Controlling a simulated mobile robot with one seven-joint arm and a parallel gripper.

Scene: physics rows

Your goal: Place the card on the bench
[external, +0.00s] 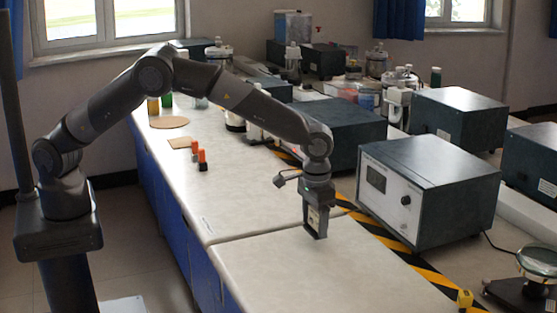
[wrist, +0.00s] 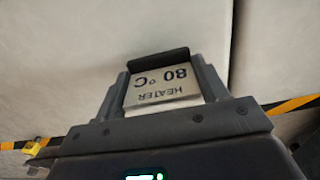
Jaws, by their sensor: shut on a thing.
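The card (wrist: 163,92) is a small pale plate with dark print reading "HEATER 80 °C", upside down in the wrist view. My gripper (external: 315,227) is shut on the card, which sits between its fingers; a sliver of the card (external: 313,219) shows in the external view. In the wrist view my gripper (wrist: 160,75) frames the card, with a dark fingertip across its far edge. The bench (external: 290,272) has a pale top under my gripper. I cannot tell whether the card touches it.
A heater-like box with a dial and display (external: 425,190) stands right of my gripper, behind black-yellow tape (external: 425,267). Orange-topped vials (external: 202,158) stand to the left. A small yellow object (external: 465,298) sits at the lower right. The near bench top is clear.

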